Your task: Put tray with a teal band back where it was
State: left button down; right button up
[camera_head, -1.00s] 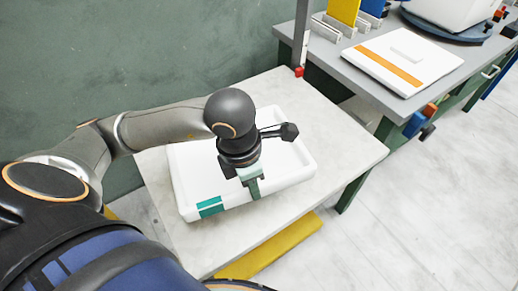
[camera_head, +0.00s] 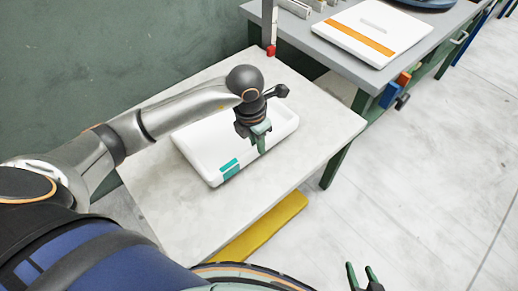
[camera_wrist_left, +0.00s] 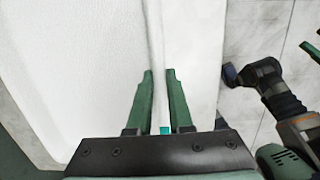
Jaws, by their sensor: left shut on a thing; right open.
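The white tray with a teal band (camera_head: 229,169) is over the pale table, flat and either resting on it or just above it; I cannot tell which. The teal band is at its near left corner. My left gripper (camera_head: 262,148) points down at the tray's near long wall and is shut on it. In the left wrist view, the two green fingers (camera_wrist_left: 159,85) stand on either side of the tray's wall (camera_wrist_left: 155,40), with a bit of teal between them. My right gripper (camera_head: 362,272) is open and empty at the bottom of the head view.
The pale table (camera_head: 325,125) has bare room around the tray. A grey bench (camera_head: 325,58) at the upper right bears a white tray with an orange band (camera_head: 362,41). A red-footed post (camera_head: 269,25) stands at the table's back corner. A yellow bar (camera_head: 262,226) lies low along the table's front.

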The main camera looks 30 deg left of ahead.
pick_arm(q)
jog(key=shift+w+f, duration=0.55)
jog(key=shift+f, duration=1.65)
jog(key=shift+f, duration=0.1)
jog(key=shift+f, duration=0.15)
jog(key=c, duration=0.8)
grip_release()
jog(key=r, duration=0.4)
jog(key=s+r, duration=0.1)
jog(key=r, duration=0.7)
jog(key=shift+s+a+r+p, duration=0.25)
jog(key=shift+a+p, duration=0.1)
